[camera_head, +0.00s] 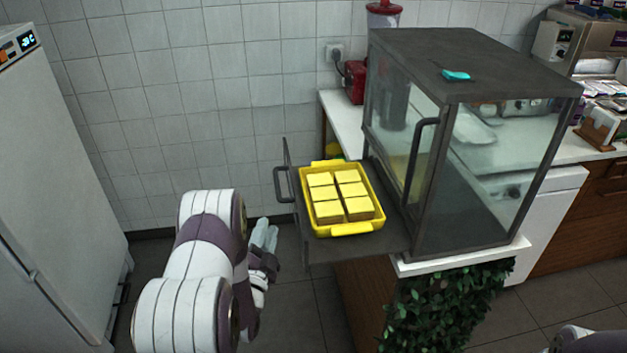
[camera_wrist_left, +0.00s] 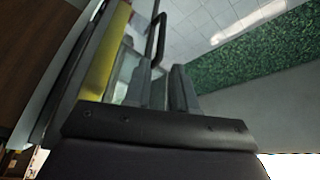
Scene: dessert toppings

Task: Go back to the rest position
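My left gripper (camera_head: 265,236) points upward, left of the pulled-out dark shelf of the glass cabinet. It is apart from the shelf's handle, with nothing held. In the left wrist view its two grey fingers (camera_wrist_left: 167,88) stand with a narrow gap between them. A yellow tray (camera_head: 352,229) with several yellow blocks (camera_head: 342,197) lies on the shelf. A yellow strip, seemingly the tray's side, shows in the left wrist view (camera_wrist_left: 103,58). My right gripper is out of view; only a piece of my right arm shows at the bottom right.
The open shelf (camera_head: 318,249) juts out from the dark glass cabinet (camera_head: 470,170) and has a black handle (camera_head: 282,186). A small teal item (camera_head: 456,75) lies on the cabinet. A white fridge (camera_head: 55,190) stands left. Leaves (camera_head: 445,305) cover the counter's front.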

